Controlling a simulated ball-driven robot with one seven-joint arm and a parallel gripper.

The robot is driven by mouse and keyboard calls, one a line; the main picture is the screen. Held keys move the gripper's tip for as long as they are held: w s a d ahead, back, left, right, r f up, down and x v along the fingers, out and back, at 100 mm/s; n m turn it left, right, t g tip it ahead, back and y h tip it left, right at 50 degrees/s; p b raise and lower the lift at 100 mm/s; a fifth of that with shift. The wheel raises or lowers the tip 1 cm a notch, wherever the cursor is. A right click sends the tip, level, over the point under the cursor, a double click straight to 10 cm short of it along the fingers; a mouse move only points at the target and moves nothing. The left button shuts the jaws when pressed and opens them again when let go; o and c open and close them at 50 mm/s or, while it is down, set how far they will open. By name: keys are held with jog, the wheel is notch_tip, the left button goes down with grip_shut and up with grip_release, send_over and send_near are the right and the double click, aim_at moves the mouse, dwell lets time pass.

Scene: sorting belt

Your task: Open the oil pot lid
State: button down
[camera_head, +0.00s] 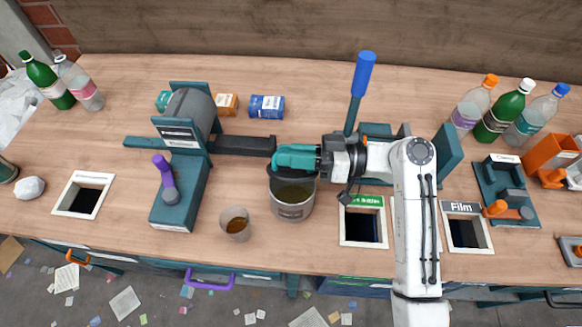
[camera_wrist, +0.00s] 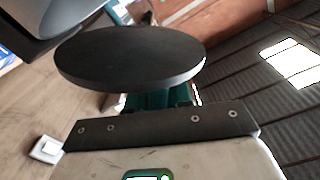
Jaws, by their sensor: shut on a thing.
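The oil pot (camera_head: 291,210) is a grey metal pot on the wooden bench, left of my arm. Its mouth shows brownish oil inside. My gripper (camera_head: 283,158) is teal and sits above the pot's back rim. It is shut on the lid, whose dark edge shows just under the fingers in the head view. In the wrist view the lid (camera_wrist: 130,55) is a dark round disc in front of the teal fingers (camera_wrist: 150,101). The fingers hide the lid's grip. I cannot tell whether the lid touches the rim.
A cup (camera_head: 236,223) of brown liquid stands left of the pot. A teal machine (camera_head: 181,190) with a purple lever stands further left. A bench opening (camera_head: 364,222) lies right of the pot. A blue-handled lever (camera_head: 361,85) rises behind my gripper. Bottles (camera_head: 501,115) stand back right.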

jog(key=w+m, duration=0.2)
jog(key=m, duration=0.1)
jog(key=shift+w+d+r, duration=0.15)
jog(key=shift+r, duration=0.2)
jog(key=w+m, duration=0.2)
jog(key=shift+r+m+p, duration=0.1)
jog(key=shift+m+p, duration=0.2)
jog(key=shift+m, duration=0.1)
jog(key=w+m+b, duration=0.1)
jog(key=w+f+m, duration=0.1)
jog(key=w+m, duration=0.1)
jog(key=shift+w+b, duration=0.1)
jog(key=shift+b, duration=0.3)
jog(key=shift+f, duration=0.1)
jog(key=c, duration=1.2)
grip_release()
jog(key=shift+w, duration=0.1)
jog(key=shift+o, duration=0.4)
jog(key=shift+d, duration=0.1)
jog(key=shift+r, duration=0.3)
